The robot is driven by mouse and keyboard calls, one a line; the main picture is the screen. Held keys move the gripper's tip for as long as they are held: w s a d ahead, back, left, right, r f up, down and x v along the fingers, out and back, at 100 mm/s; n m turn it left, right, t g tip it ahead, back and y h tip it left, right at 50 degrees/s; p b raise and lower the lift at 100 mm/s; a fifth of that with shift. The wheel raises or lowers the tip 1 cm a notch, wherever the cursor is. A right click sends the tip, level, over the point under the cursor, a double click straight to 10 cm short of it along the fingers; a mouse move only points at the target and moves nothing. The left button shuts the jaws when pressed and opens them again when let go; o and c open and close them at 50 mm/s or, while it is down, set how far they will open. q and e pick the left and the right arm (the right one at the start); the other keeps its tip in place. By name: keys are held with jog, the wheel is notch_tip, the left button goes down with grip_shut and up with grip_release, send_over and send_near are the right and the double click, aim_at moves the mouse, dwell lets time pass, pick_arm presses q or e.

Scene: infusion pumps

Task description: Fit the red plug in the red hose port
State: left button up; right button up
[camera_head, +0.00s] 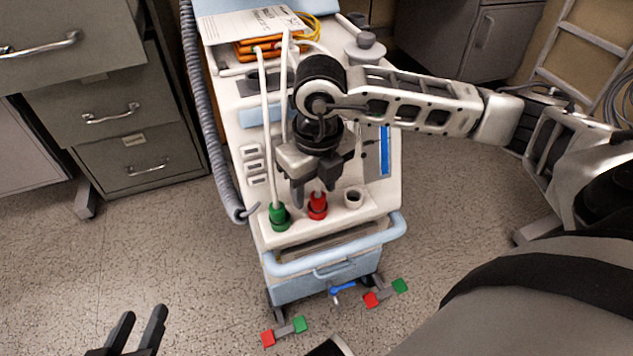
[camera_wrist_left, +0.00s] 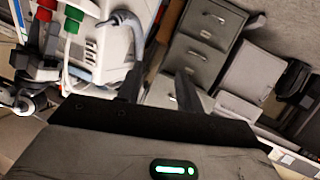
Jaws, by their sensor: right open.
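The red plug (camera_head: 318,208) stands upright at the red hose port position on the cart's front ledge, between the green plug (camera_head: 279,216) and an empty dark-rimmed port (camera_head: 354,198). The port under the red plug is hidden, so I cannot tell how deep it sits. My right gripper (camera_head: 312,190) is open, pointing down just above and around the top of the red plug; contact is unclear. My left gripper (camera_head: 138,328) is open and empty, low at the left. The red plug (camera_wrist_left: 46,10) and green plug (camera_wrist_left: 73,18) also show in the left wrist view.
The white cart (camera_head: 235,160) has a blue front handle (camera_head: 335,248) and red and green pedals below. A white hose (camera_head: 267,130) rises from the green plug. A grey corrugated hose (camera_head: 205,120) hangs at the left. Grey drawers (camera_head: 110,110) stand further left; the floor between is clear.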

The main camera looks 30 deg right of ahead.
aim_at(320, 198)
jog(key=f, duration=0.1)
jog(key=s+f+g, duration=0.1)
jog(key=shift+s+d+f, duration=0.1)
jog(key=shift+d+f, duration=0.05)
jog(key=shift+f, duration=0.25)
jog(key=shift+r+p, duration=0.45)
jog(key=shift+r, duration=0.45)
pick_arm(q)
jog(key=shift+a+f+g+y+p, duration=0.25)
jog(key=shift+f+g+p, duration=0.35)
jog(key=shift+p, duration=0.6)
jog(key=shift+a+f+g+y+p, duration=0.15)
jog(key=shift+f+g+y+p, duration=0.3)
jog(key=shift+p, duration=0.75)
pick_arm(e)
notch_tip(320, 198, up, 17)
jog(key=t, duration=0.1)
